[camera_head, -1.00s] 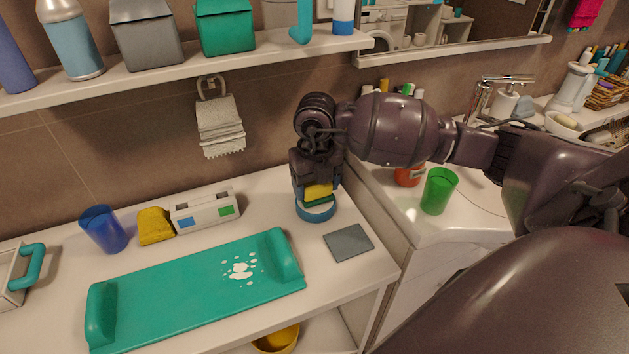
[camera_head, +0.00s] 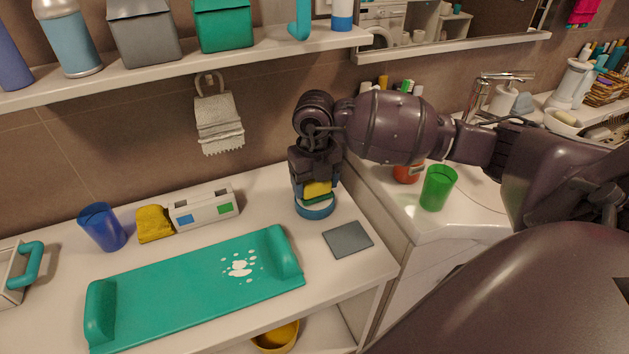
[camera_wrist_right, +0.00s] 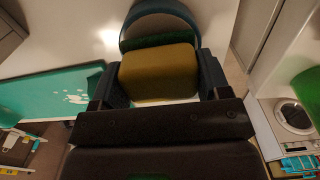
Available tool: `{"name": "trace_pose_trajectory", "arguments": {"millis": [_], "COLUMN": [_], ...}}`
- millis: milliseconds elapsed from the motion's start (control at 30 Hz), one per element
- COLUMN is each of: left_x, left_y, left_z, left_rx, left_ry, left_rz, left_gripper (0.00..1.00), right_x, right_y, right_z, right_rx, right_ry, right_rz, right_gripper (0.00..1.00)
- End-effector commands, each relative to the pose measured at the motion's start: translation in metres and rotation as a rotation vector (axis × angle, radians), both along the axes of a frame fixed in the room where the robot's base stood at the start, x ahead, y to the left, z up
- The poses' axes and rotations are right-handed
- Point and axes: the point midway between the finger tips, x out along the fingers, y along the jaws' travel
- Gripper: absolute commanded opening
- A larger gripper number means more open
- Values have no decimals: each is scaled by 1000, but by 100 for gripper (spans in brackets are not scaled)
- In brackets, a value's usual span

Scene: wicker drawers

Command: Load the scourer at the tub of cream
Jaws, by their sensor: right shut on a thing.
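The scourer (camera_head: 318,190), a yellow sponge with a green pad, is gripped in my right gripper (camera_head: 316,186). The gripper points down and is shut on it. The tub of cream (camera_head: 316,210), a low round blue tub, stands on the counter directly under the scourer. The scourer's green side faces the tub, at or very near its opening; I cannot tell how firmly they touch. In the right wrist view the scourer (camera_wrist_right: 158,74) sits between the fingers, with the tub's blue rim (camera_wrist_right: 160,8) beyond it. My left gripper is not in view.
A teal tray (camera_head: 190,290) with white splotches lies on the counter. A grey square (camera_head: 348,239) lies right of it. A green cup (camera_head: 438,188) is by the sink.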

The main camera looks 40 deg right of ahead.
Motion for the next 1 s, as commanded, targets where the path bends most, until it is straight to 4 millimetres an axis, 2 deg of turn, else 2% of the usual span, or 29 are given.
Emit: {"name": "trace_pose_trajectory", "arguments": {"millis": [1000], "left_x": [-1], "left_y": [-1], "left_z": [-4], "left_rx": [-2], "left_ry": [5], "left_rz": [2], "left_gripper": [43], "right_x": [0], "right_y": [0], "right_z": [-6], "right_rx": [0], "right_ry": [0], "right_rz": [0], "right_gripper": [51]}}
